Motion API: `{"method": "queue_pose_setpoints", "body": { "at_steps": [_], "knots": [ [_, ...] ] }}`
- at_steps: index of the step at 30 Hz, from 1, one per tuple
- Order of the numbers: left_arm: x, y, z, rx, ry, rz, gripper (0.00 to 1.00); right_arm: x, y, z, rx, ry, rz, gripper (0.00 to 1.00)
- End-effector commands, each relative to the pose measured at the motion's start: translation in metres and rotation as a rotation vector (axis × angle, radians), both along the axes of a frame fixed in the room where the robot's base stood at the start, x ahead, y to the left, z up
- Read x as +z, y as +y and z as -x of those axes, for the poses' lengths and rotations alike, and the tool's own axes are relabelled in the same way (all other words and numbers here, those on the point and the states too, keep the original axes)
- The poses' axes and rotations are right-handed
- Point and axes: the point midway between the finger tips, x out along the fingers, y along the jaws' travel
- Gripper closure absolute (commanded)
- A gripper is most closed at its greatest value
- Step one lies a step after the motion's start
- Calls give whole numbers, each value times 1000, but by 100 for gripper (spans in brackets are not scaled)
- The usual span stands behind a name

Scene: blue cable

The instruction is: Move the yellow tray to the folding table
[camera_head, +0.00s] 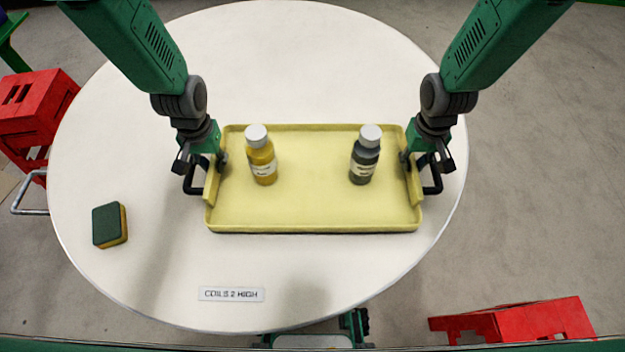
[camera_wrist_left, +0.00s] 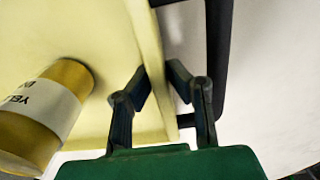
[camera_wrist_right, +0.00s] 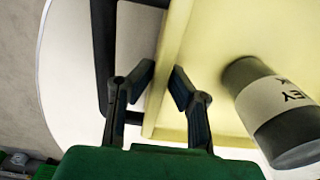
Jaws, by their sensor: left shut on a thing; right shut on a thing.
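The yellow tray (camera_head: 310,205) is on or just above the round white table; I cannot tell whether it touches. A yellow bottle (camera_head: 262,160) and a dark grey bottle (camera_head: 364,158), both white-capped, stand upright in it. My left gripper (camera_head: 208,168) is shut on the tray's left wall; its fingers (camera_wrist_left: 160,85) straddle the wall in the left wrist view. My right gripper (camera_head: 416,168) is shut on the tray's right wall; its fingers (camera_wrist_right: 160,80) are at the wall in the right wrist view. No folding table can be made out for certain.
The round white table (camera_head: 290,60) has clear room behind and in front of the tray. A green and yellow sponge (camera_head: 108,226) lies at the left, and a label reading "COILS 2 HIGH" (camera_head: 231,294) at the front. Red objects (camera_head: 38,105) stand beyond the table at left and front right (camera_head: 525,322).

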Motion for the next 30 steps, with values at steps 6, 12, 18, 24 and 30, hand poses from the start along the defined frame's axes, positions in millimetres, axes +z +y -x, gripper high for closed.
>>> {"method": "queue_pose_setpoints", "body": {
  "at_steps": [6,12,18,24,30],
  "knots": [
    [-10,0,0,0,1,0,76,-10,0,0,0,0,0,76],
    [-9,0,0,0,1,0,66,-9,0,-1,0,0,0,66],
    [-6,0,-1,0,0,0,66,-9,0,-1,0,1,0,66],
    [24,0,-2,0,-4,1,66,-9,0,0,0,0,0,66],
    [67,1,-2,1,-3,1,66,-9,0,0,0,1,0,66]
  ]
}}
